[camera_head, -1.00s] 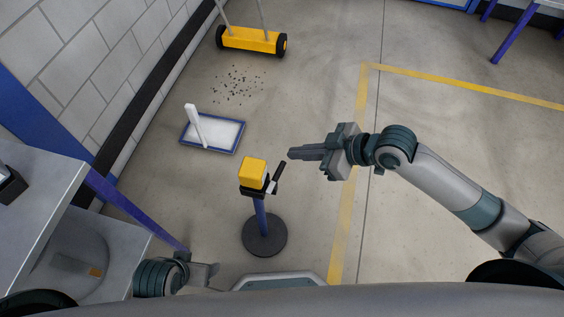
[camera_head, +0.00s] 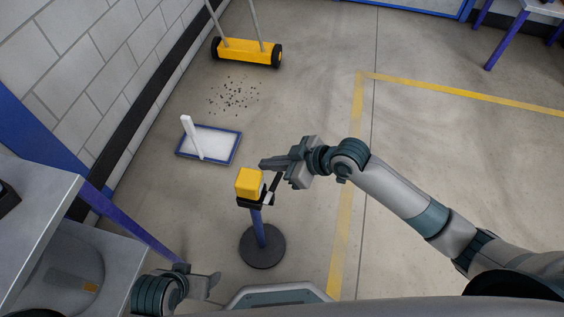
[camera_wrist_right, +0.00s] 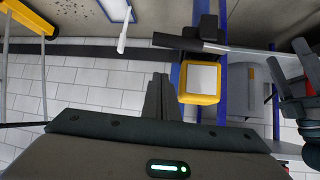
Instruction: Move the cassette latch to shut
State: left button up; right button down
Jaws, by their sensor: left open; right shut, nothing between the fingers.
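The yellow cassette block (camera_head: 250,182) sits on top of a blue post with a round black base (camera_head: 262,247). Its latch is a dark lever (camera_head: 275,187) at the block's right side, angled upward, partly covered by my right gripper. In the right wrist view the yellow block (camera_wrist_right: 199,82) is right of my fingers, and the dark latch handle (camera_wrist_right: 178,42) is above them. My right gripper (camera_head: 264,164) is shut and empty, its fingertips just above the block beside the lever; contact cannot be told. My left gripper (camera_head: 215,283) is open, low at the left, away from the post.
A blue-rimmed white tray (camera_head: 232,149) with a white upright handle stands behind the post. Dark bits (camera_head: 234,94) lie on the floor beyond, near a yellow wheeled bar (camera_head: 247,52). A grey bench (camera_head: 45,205) is at the left.

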aim_at(280, 178)
pick_arm(q)
jog(key=shift+d, duration=0.2)
pick_arm(e)
jog(key=shift+s+d+f, duration=0.35)
jog(key=shift+d+f, duration=0.25)
jog(key=shift+f, duration=0.1)
jog(key=shift+s+d+f, duration=0.3)
jog(key=shift+d+f, duration=0.3)
jog(key=shift+f, duration=0.1)
jog(key=shift+r+p, duration=0.1)
jog(key=shift+p, duration=0.35)
jog(key=shift+s+d+m, duration=0.1)
jog(key=shift+m, duration=0.2)
pick_arm(q)
jog(key=shift+s+a+g+p, duration=0.35)
jog(key=shift+s+a, duration=0.3)
jog(key=shift+a, duration=0.35)
jog(key=shift+f+y, duration=0.2)
jog(key=shift+y, duration=0.1)
pick_arm(e)
jog(key=shift+t, duration=0.3)
